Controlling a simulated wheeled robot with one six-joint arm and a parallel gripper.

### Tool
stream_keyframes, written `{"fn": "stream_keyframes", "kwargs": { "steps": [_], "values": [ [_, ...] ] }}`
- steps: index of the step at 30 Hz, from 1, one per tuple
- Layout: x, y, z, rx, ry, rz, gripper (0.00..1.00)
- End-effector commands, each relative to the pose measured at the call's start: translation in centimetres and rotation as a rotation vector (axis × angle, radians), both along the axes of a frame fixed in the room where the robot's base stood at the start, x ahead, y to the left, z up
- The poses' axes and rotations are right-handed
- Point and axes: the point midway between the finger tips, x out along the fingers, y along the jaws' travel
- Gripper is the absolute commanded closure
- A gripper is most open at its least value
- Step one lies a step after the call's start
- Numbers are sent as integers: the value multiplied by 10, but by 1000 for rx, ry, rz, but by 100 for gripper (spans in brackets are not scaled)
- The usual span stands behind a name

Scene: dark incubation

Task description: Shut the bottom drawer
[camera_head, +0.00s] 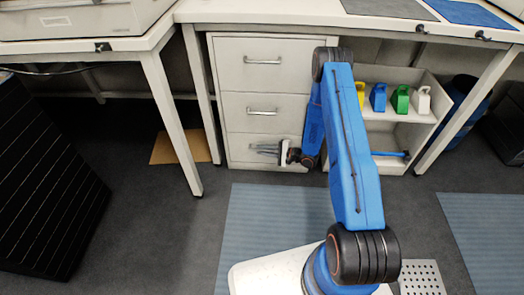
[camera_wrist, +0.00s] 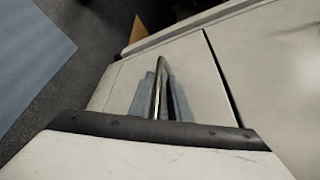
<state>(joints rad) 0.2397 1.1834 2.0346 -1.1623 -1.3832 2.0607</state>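A white cabinet with three stacked drawers stands under the bench in the head view. Its bottom drawer (camera_head: 240,142) looks flush or nearly flush with the drawers above; a small gap cannot be ruled out. My gripper (camera_head: 268,149) is at the front of this drawer, reaching in from the right. In the wrist view, the drawer's silver handle (camera_wrist: 161,82) runs between the grey fingers of my gripper (camera_wrist: 161,95). The fingers are close together on both sides of the bar and look shut on it. The drawer front (camera_wrist: 200,95) shows beside them.
The middle drawer (camera_head: 265,110) and top drawer (camera_head: 240,62) look closed. An open shelf (camera_head: 425,120) with several coloured holders stands right of the cabinet. A bench leg (camera_head: 172,125) and a brown board (camera_head: 190,147) are to the left.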

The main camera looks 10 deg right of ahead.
Motion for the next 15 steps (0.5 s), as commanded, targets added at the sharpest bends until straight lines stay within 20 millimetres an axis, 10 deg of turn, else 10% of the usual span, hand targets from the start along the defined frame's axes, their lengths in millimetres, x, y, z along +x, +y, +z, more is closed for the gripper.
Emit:
{"fn": "stream_keyframes", "kwargs": {
  "steps": [15],
  "values": [
    [-50,-71,19,1,0,-5,83]
  ]
}}
